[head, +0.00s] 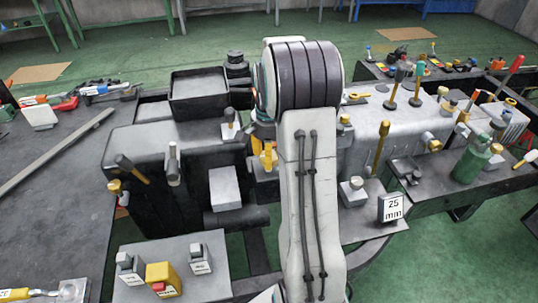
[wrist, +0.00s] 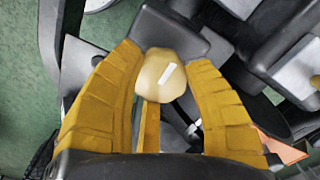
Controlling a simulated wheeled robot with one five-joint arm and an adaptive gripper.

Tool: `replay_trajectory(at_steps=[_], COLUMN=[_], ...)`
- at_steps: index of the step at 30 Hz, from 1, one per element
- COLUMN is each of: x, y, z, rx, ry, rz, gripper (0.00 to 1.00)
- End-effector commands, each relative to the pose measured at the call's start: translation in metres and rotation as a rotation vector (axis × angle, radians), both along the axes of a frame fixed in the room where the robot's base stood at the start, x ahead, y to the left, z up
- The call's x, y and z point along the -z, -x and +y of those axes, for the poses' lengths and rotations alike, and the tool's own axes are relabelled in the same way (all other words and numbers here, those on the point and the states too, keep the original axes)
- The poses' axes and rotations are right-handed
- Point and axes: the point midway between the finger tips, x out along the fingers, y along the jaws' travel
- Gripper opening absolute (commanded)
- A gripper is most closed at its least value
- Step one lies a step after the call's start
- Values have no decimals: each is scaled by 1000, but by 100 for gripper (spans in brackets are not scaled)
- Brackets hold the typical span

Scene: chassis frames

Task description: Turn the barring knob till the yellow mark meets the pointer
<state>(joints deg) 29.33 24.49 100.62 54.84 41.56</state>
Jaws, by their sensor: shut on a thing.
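In the wrist view a tan rounded knob (wrist: 152,84) with a short white stripe on its face sits between the two yellow fingers of my gripper (wrist: 165,62). The fingers are shut on the knob, one on each side. The white stripe slants up to the right. I cannot make out a yellow mark or a pointer for sure. In the head view my gripper's yellow fingers (head: 264,158) show only in part beside my white arm, and the knob is hidden there.
A dark machine block with hammer-like handles (head: 135,170) stands to the left. A "25 mm" sign (head: 392,207) stands to the right. A front plate (head: 220,272) carries a yellow box with a red button (head: 162,280). A green bottle (head: 472,160) stands at the right.

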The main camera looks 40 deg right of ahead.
Motion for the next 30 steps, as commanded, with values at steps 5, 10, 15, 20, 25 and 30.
replay_trajectory(at_steps=[5, 10, 15, 20, 25, 30], x=[2, 2, 1, 1, -2, -19], y=[2, 1, 1, 1, 0, -1], z=[1, 1, 0, 0, 0, 0], rx=[0, -1, -1, -2, -2, -2], ry=[-4, -3, -2, -2, 0, 1], rz=[8, 6, 4, 2, 0, -3], gripper=[15, 57, 73, 74, 74, 74])
